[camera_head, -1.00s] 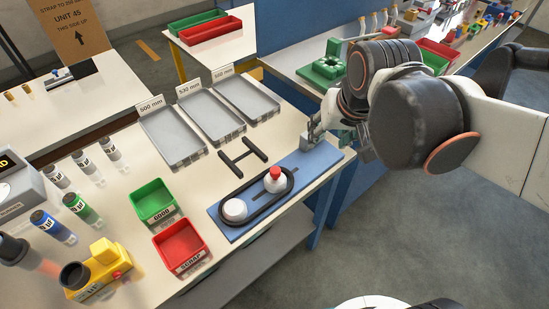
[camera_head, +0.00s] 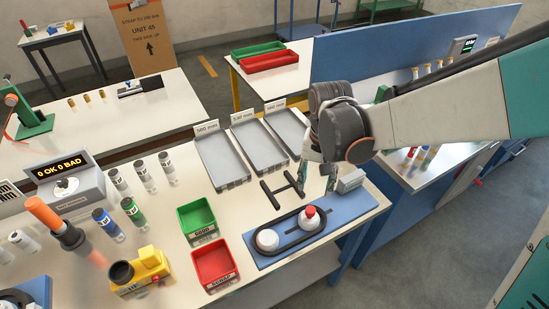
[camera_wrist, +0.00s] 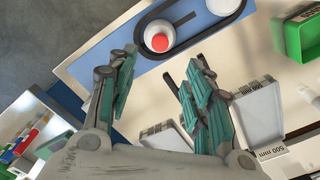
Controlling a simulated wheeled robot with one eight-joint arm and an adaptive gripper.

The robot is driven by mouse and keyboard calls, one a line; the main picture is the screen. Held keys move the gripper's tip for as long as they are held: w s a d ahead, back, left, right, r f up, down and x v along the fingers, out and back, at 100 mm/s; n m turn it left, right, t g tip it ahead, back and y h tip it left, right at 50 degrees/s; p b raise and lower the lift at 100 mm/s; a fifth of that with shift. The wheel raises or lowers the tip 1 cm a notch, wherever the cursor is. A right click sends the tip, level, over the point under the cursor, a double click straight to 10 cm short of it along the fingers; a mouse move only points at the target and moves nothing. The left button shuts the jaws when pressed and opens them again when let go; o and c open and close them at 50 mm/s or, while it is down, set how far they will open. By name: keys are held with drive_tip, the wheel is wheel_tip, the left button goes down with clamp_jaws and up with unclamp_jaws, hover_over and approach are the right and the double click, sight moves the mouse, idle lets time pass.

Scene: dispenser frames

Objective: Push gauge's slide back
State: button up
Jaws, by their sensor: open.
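The gauge is a blue base plate (camera_head: 345,210) with a black belt loop (camera_head: 283,247) around two white discs. The left disc (camera_head: 267,240) is plain. The right disc, with a red knob (camera_head: 309,211) on top, looks like the slide; it also shows in the wrist view (camera_wrist: 159,42). A slot (camera_wrist: 184,20) runs between the discs. A grey block (camera_head: 350,181) sits at the plate's right end. My gripper (camera_head: 317,190) is open and empty, pointing down behind the red knob. In the wrist view its fingertips (camera_wrist: 157,68) are apart, and neither is seen touching the knob.
A black H-shaped piece (camera_head: 283,188) lies behind the gauge, with grey trays (camera_head: 260,146) beyond. Green (camera_head: 197,220) and red (camera_head: 214,264) bins stand left of the gauge. Cylinders stand farther left (camera_head: 144,176). The table's front edge is close to the plate.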

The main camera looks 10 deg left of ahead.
sight(311, 210)
wheel_tip(311, 210, down, 13)
drive_tip(key=b, duration=0.9)
drive_tip(key=shift+w, duration=0.1)
clamp_jaws()
